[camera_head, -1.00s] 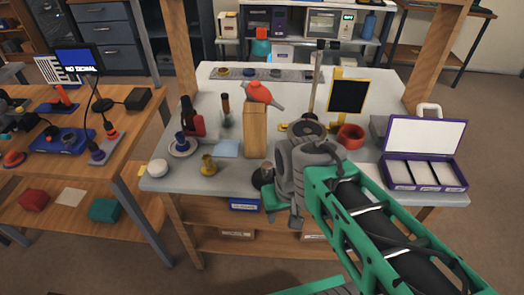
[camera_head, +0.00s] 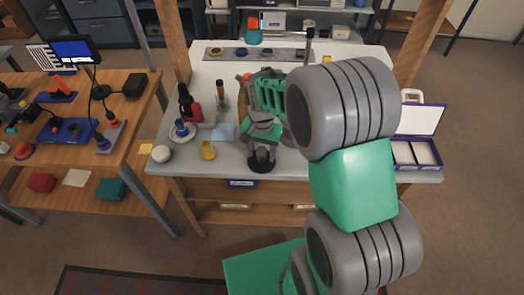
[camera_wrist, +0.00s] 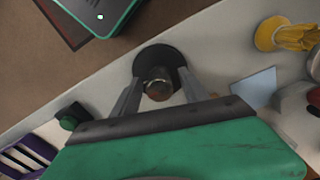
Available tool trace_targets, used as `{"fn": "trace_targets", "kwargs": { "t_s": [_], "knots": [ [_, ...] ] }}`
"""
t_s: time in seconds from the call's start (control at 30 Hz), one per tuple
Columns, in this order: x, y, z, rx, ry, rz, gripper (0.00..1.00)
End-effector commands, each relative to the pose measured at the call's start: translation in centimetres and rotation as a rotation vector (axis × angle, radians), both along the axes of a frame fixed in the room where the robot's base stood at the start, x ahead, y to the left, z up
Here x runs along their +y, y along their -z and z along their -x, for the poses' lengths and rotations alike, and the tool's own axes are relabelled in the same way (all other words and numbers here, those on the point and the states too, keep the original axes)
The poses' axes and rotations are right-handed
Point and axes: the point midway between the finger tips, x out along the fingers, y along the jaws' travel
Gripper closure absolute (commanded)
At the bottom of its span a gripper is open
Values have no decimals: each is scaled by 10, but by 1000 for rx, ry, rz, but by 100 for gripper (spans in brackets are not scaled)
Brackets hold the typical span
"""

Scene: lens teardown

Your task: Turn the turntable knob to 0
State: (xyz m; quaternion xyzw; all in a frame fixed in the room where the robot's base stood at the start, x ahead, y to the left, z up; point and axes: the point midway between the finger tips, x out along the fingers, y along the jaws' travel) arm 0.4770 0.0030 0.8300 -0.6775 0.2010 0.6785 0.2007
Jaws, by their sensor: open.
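A round dark base (camera_wrist: 172,54) with a short brown, metal-capped knob (camera_wrist: 159,88) stands near the table's front edge; I take it for the turntable knob. In the head view the base (camera_head: 262,166) shows below my gripper (camera_head: 262,143), partly covered by it. In the wrist view my gripper (camera_wrist: 160,80) points down, with one grey finger on each side of the knob. The fingers are apart; whether they touch the knob is not clear. No scale or 0 mark can be read.
A dark bottle (camera_head: 185,101) stands behind. A purple-edged case (camera_head: 404,154) is at the right. My arm hides much of the table's right side.

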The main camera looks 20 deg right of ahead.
Motion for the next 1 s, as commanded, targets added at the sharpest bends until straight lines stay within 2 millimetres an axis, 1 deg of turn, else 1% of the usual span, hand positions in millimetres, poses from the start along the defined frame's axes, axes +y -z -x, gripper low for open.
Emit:
{"fn": "trace_targets", "kwargs": {
  "t_s": [0.23, 0.87, 1.0],
  "knots": [
    [0, 1, 0, -1, 0, 0, 49],
    [0, 1, 0, -1, -1, 0, 100],
    [0, 1, 0, -1, -1, 0, 100]
  ]
}}
